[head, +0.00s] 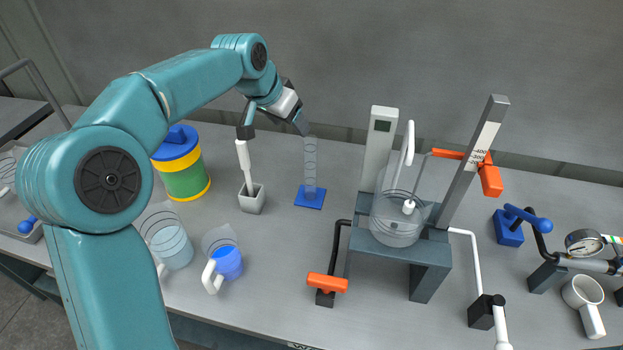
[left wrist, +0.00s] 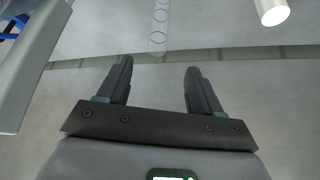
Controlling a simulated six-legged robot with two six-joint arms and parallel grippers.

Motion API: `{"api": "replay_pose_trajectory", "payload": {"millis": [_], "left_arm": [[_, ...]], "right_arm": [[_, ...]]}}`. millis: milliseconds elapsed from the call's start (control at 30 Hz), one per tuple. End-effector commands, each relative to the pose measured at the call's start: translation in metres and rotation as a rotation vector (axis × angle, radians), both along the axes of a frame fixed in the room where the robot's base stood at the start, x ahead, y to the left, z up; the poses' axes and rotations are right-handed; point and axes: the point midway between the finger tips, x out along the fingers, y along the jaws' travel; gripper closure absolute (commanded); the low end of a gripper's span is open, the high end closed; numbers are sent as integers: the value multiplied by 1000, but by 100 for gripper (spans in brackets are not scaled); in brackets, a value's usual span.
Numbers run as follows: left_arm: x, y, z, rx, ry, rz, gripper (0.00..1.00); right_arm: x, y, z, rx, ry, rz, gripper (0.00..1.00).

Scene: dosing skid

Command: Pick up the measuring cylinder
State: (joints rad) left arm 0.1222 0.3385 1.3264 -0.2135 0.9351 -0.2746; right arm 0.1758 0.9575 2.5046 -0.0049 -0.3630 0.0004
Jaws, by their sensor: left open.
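The measuring cylinder (head: 310,165) is a clear, ringed tube on a blue square base. It stands upright on the bench, right of the middle in front of my left arm. My left gripper (head: 273,127) is open and empty, close to the upper end of the cylinder and to its left in the head view. In the left wrist view, the clear tube (left wrist: 158,24) shows beyond the two open fingers (left wrist: 158,68), roughly in line with the gap between them. The fingers do not surround it. My right gripper is not in view.
A white-handled tool (head: 243,158) stands in a grey holder left of the cylinder. A white column (head: 380,143) and a stand with a clear vessel (head: 398,222) are on the right. The bench before the cylinder is clear.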

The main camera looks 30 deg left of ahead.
Motion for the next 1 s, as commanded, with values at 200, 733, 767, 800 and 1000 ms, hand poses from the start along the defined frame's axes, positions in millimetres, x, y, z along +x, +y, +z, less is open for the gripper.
{"api": "replay_pose_trajectory", "payload": {"millis": [200,733,767,800,1000], "left_arm": [[6,-2,-17,0,5,-1,35],[53,-8,-95,0,1,0,35],[55,-9,-97,0,1,0,35],[57,-9,-100,0,1,0,35],[77,-13,-126,0,3,-1,35]], "right_arm": [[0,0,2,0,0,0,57],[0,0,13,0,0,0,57],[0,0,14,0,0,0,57],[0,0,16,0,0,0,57],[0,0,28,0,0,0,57]]}}
